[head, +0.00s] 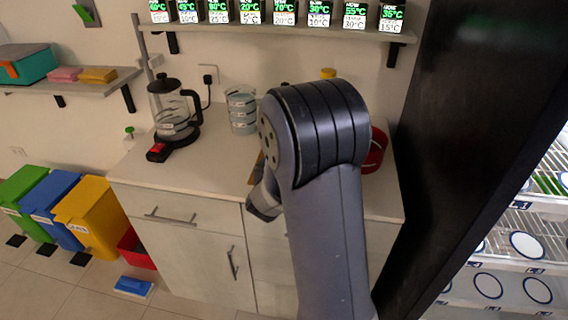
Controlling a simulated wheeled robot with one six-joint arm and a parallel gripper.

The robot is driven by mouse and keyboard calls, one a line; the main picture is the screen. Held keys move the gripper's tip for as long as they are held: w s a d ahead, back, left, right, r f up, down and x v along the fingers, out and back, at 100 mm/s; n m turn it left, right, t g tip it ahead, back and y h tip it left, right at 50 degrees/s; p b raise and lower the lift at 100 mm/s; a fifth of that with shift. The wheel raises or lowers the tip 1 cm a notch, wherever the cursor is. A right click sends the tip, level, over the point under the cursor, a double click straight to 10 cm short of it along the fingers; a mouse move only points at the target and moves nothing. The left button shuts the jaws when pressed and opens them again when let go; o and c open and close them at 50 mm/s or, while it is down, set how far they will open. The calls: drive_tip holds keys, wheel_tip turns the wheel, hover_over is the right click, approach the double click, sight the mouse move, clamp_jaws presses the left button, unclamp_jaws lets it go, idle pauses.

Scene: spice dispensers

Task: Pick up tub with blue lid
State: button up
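I cannot make out a tub with a blue lid in the head view. My arm stands in the middle and hides part of the counter (215,165). A dark grey end part of my arm (264,200) shows at the counter's front edge, but its fingertips cannot be made out. Whether it is open or holds anything is hidden. A stack of clear containers (241,108) stands at the back of the counter. A small yellow top (328,73) shows behind my arm.
A glass kettle (174,110) stands at the counter's left. A red round container (375,150) sits at the right, partly hidden by my arm. A shelf (290,32) with several labelled displays hangs above. Coloured bins (92,210) stand left; a dark fridge side (455,130) rises right.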

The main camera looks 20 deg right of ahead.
drive_tip(key=c, duration=1)
